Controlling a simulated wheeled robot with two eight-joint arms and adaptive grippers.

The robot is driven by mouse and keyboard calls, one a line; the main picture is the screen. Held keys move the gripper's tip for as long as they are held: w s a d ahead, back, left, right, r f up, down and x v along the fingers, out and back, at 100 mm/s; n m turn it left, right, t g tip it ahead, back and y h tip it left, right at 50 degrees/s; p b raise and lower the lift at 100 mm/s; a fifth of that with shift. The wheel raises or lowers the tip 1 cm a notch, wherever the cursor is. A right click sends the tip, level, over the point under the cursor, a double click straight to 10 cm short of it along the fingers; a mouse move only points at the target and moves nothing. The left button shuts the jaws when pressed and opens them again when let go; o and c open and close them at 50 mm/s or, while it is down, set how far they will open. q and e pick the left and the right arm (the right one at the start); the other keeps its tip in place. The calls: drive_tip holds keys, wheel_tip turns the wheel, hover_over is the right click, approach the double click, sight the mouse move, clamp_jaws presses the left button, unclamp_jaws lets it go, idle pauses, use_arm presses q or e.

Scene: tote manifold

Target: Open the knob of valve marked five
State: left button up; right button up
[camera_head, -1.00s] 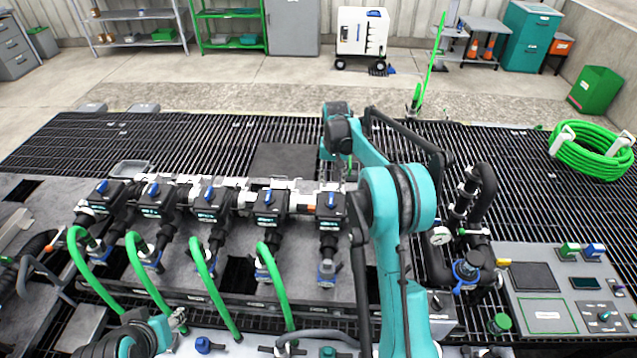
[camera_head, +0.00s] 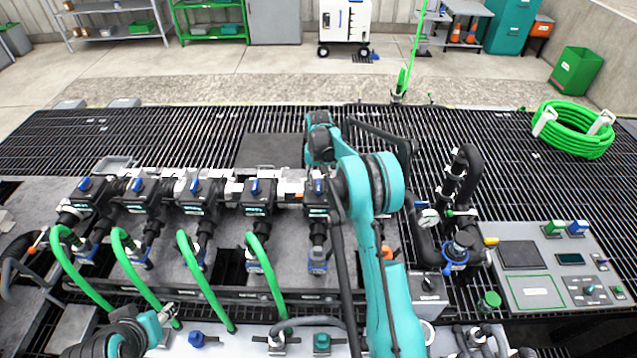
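Several dark valves with blue knobs stand in a row on the manifold; their number marks are too small to read. The rightmost valve (camera_head: 317,199) is fifth from the left, and its blue knob (camera_head: 318,185) stands lengthwise, pointing away from me. My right gripper (camera_head: 322,166) hangs at the end of my teal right arm, close behind and above this knob. My wrist and arm hide most of it, so contact and finger opening are unclear. My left gripper (camera_head: 167,311) is low at the left, well away from the valves, its fingers small and unclear.
Green hoses (camera_head: 203,280) arch up in front of the other valves. A black pipe with a gauge (camera_head: 429,217) stands right of my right arm, beside a grey control panel (camera_head: 530,275). A coiled green hose (camera_head: 573,130) lies at the back right. The grating behind the valves is mostly open.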

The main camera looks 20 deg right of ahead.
clamp_jaws()
drive_tip(key=shift+n, duration=0.4)
drive_tip(key=n, duration=0.3)
drive_tip(key=shift+n+b, duration=0.3)
drive_tip(key=shift+n, duration=0.1)
drive_tip(key=n, duration=0.4)
drive_tip(key=shift+n, duration=0.3)
drive_tip(key=n, duration=0.4)
drive_tip(key=shift+b, duration=0.35)
drive_tip(key=n, duration=0.4)
drive_tip(key=shift+n, duration=0.3)
